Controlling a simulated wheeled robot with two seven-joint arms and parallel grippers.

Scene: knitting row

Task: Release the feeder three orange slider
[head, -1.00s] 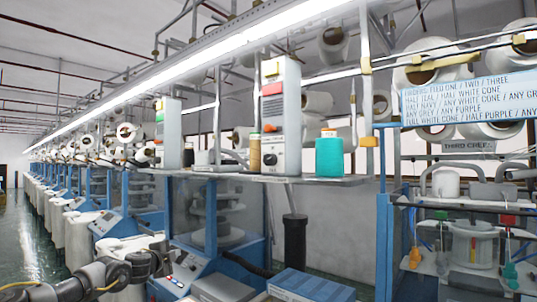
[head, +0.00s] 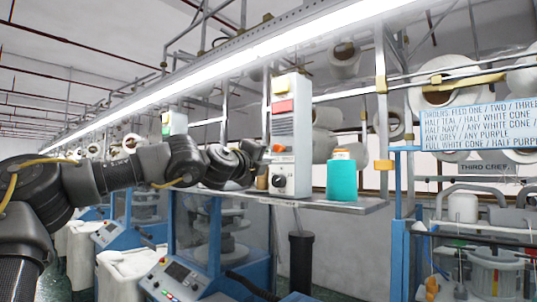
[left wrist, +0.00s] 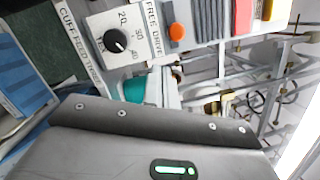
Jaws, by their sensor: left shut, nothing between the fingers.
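A tall pale control box (head: 291,130) stands on the shelf in the head view. Its label in the left wrist view reads "CUFF FEED THREE". An orange knob (left wrist: 178,32), the slider as far as I can tell, shows beside a "FREE DRIVE" label and a black dial (left wrist: 115,41). In the head view a small orange part (head: 278,148) shows on the box front. My left gripper (head: 262,153) is shut and empty, close to the box's left side by this part. I cannot tell whether it touches. My right gripper is in neither view.
A tan cone partly shows behind my gripper. A blue post (head: 398,230) and a lettered sign (head: 480,127) are at the right. White cones hang behind.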

